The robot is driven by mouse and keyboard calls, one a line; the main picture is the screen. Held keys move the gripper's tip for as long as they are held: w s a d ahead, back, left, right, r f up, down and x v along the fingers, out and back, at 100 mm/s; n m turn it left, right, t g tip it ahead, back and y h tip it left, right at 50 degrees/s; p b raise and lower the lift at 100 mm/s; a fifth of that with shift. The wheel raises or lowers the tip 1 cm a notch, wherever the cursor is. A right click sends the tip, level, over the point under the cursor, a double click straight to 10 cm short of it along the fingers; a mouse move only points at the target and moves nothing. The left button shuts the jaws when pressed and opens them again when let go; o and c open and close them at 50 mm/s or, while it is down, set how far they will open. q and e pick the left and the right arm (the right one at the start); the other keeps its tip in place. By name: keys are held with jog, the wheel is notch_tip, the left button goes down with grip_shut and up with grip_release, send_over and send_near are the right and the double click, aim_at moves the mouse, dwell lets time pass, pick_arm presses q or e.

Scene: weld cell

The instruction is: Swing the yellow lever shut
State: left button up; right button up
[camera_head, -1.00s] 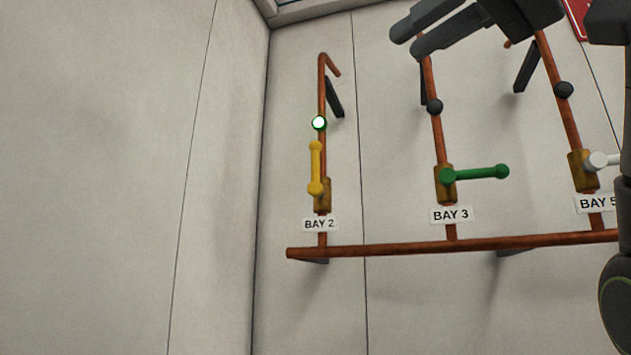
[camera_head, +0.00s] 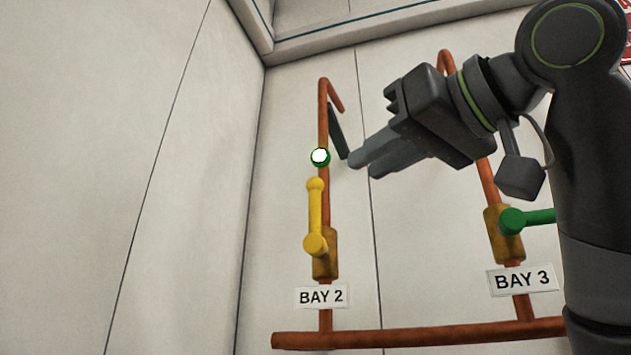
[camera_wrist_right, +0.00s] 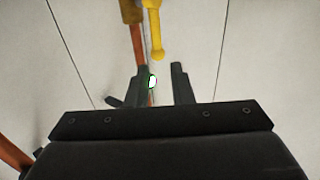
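The yellow lever (camera_head: 315,212) sits on the brass valve body (camera_head: 331,262) of the BAY 2 pipe. It points straight up, in line with the pipe. In the wrist view the yellow lever (camera_wrist_right: 154,28) hangs from the top, with its knob just beyond my fingertips. My right gripper (camera_head: 362,165) is to the right of the lever's upper end and slightly higher, apart from it. It also shows in the wrist view (camera_wrist_right: 162,72), with its fingers apart and nothing held between them. My left gripper is in neither view.
A lit round indicator with a green rim (camera_head: 319,157) sits on the pipe above the lever. The green lever (camera_head: 530,219) of BAY 3 points right, partly behind my arm. A copper pipe (camera_head: 420,336) runs along below. The wall left of BAY 2 is bare.

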aim_at(318, 195)
jog(key=p+x, duration=0.4)
jog(key=x, duration=0.6)
jog(key=shift+w+r+p, duration=0.1)
jog(key=shift+w+p, duration=0.25)
jog(key=shift+p, duration=0.05)
jog(key=shift+p+x, duration=0.3)
jog(key=shift+x, duration=0.65)
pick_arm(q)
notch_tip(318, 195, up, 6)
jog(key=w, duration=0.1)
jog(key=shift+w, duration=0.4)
